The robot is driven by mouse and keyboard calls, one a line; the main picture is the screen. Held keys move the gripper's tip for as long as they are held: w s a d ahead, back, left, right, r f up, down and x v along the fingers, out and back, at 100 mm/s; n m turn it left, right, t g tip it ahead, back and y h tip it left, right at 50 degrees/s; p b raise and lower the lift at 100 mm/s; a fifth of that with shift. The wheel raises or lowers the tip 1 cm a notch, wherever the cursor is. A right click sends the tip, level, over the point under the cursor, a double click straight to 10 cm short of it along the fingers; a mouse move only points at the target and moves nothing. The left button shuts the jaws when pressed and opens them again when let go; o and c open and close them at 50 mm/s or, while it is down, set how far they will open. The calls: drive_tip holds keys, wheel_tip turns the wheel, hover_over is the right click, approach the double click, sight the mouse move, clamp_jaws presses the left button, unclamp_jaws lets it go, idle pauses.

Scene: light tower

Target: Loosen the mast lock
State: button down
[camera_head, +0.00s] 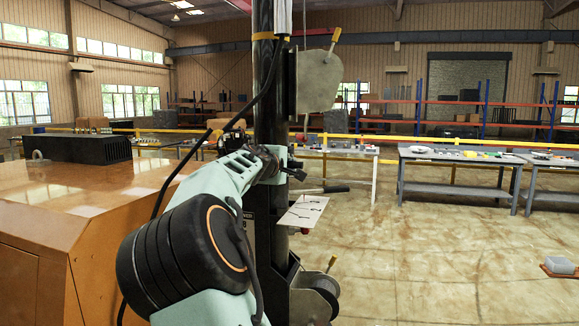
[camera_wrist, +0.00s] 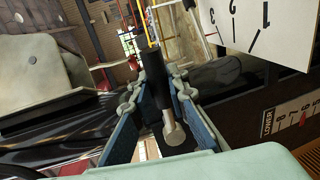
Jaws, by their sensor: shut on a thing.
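The dark mast (camera_head: 263,115) of the light tower rises upright in the middle of the head view. My arm reaches to it, and my gripper is largely hidden there. In the wrist view my gripper (camera_wrist: 157,88) has its blue-padded fingers on either side of a black handle (camera_wrist: 153,75) with a pale metal end (camera_wrist: 174,133). It is shut on this handle. The frames do not show clearly whether this handle is the mast lock. A white plate with numbered marks (camera_wrist: 270,25) is beside it at upper right. A plate marked LOWER (camera_wrist: 285,122) is below that.
The orange housing (camera_head: 95,205) fills the left. A cable drum (camera_head: 315,297) sits low. Grey worktables (camera_head: 460,188) stand farther back. Floor at right is mostly clear.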

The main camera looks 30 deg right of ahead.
drive_tip(key=shift+r, duration=0.25)
drive_tip(key=c, duration=1.8)
unclamp_jaws()
drive_tip(key=shift+f, duration=0.1)
drive_tip(key=shift+c, duration=0.2)
drive_tip(key=v, duration=1.2)
